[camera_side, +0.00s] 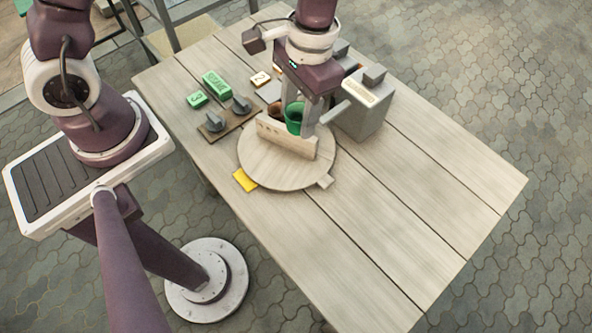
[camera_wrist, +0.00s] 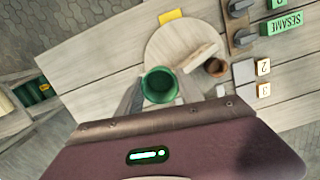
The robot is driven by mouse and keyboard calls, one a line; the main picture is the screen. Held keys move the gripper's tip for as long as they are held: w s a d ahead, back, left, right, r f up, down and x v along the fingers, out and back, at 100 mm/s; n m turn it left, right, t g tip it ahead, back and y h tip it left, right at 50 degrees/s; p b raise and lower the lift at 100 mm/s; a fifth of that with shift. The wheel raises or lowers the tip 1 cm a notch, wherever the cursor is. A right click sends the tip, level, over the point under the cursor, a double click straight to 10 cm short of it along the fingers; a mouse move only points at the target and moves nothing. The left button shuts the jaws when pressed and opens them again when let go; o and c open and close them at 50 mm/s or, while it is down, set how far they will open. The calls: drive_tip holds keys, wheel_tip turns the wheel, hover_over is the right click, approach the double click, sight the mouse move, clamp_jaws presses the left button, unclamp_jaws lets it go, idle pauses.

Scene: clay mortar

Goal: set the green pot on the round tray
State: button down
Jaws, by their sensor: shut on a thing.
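The green pot (camera_side: 293,117) is between the two fingers of my gripper (camera_side: 298,122), which is shut on it. In the wrist view the pot (camera_wrist: 160,85) looks upright, its open mouth toward the camera, with a finger on each side. The round wooden tray (camera_side: 262,170) lies on the table; in the wrist view (camera_wrist: 165,45) the pot overlaps its near edge. A pale upright board (camera_side: 287,138) stands across the tray and hides the pot's lower part in the side view. I cannot tell how high the pot is above the tray.
A brown pot (camera_wrist: 216,68) stands beside the board. A grey box (camera_side: 362,108) is close to the right of my gripper. A panel with two dark knobs (camera_side: 215,122), green blocks (camera_side: 216,84) and number tiles (camera_side: 261,79) lie beyond. A yellow card (camera_side: 245,180) touches the tray's left side. The table's front is clear.

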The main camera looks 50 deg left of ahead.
sight(294, 175)
drive_tip(key=shift+s+d+f+m, duration=0.45)
drive_tip(key=shift+s+f+m, duration=0.05)
drive_tip(key=shift+s+m, duration=0.25)
wheel_tip(294, 175, down, 14)
drive_tip(key=shift+w, duration=0.1)
drive_tip(key=shift+f, duration=0.1)
drive_tip(key=c, duration=0.8)
unclamp_jaws()
drive_tip(key=shift+o, duration=0.2)
